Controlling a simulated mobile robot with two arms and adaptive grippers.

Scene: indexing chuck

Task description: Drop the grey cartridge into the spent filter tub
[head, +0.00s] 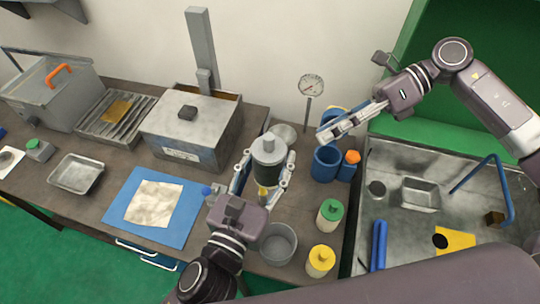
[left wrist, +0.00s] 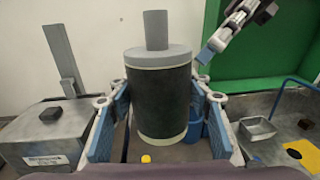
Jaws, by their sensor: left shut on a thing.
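The grey cartridge (head: 268,176) is a dark cylinder with a light grey cap and a stem on top. My left gripper (head: 262,178) is shut on it, one finger on each side, and it stands upright between the pads in the left wrist view (left wrist: 158,98). Its lower part is partly hidden in the head view. An open round grey tub (head: 278,256), with no readable label, stands to the lower right of the cartridge. My right gripper (head: 322,135) points left above the blue containers; its fingers look edge-on, so its opening is unclear.
Blue containers (head: 325,165) stand right of the cartridge. A green-capped bottle (head: 330,217) and yellow-capped bottle (head: 320,262) stand right of the grey tub. A grey box (head: 185,140) and blue mat (head: 125,219) lie left. A sink (head: 400,245) is at right.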

